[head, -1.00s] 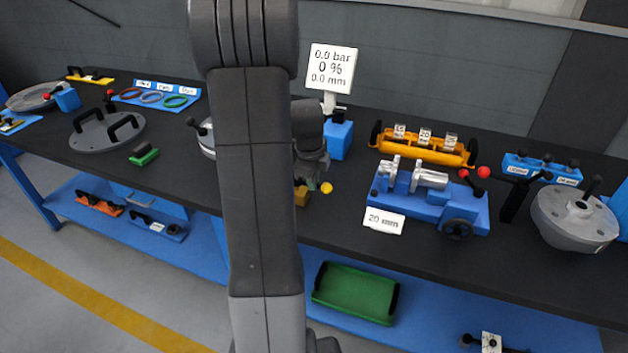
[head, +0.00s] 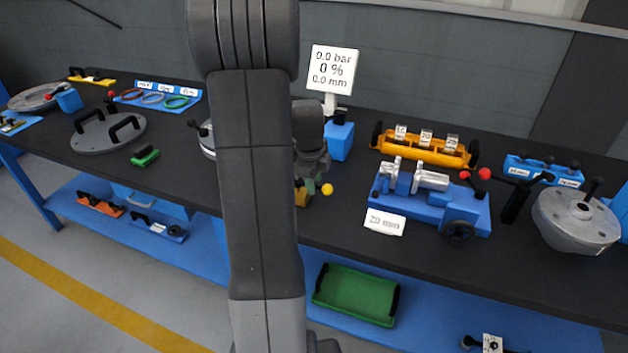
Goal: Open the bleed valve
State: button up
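A yellow ball knob (head: 327,189) shows just right of my arm, near the front edge of the bench; it may be the bleed valve's handle, but the valve body is hidden behind my arm. A small yellow-brown block (head: 301,194) is partly visible beside it. My gripper (head: 311,183) is close to the knob, at its left, and mostly hidden by my own arm. I cannot tell whether its fingers are open, shut or touching anything. A white display (head: 333,69) behind reads 0.0 bar, 0 % and 0.0 mm.
A blue vise-like fixture (head: 430,204) with a 20 mm sign stands to the right. An orange rack (head: 424,150) is behind it. A grey flanged shell (head: 575,220) is at the far right. A grey lid (head: 108,132) with two black handles lies left. A green tray (head: 356,293) sits on the lower shelf.

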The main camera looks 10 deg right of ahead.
notch_tip(320, 180, up, 13)
jog(key=s+a, duration=0.1)
jog(key=s, duration=0.1)
jog(key=shift+a+r, duration=0.15)
jog(key=shift+a, duration=0.1)
jog(key=f, duration=0.4)
jog(key=w+d+f, duration=0.1)
jog(key=f, duration=0.4)
jog(key=w+f, duration=0.1)
jog(key=f, duration=0.3)
jog(key=shift+d+f, duration=0.3)
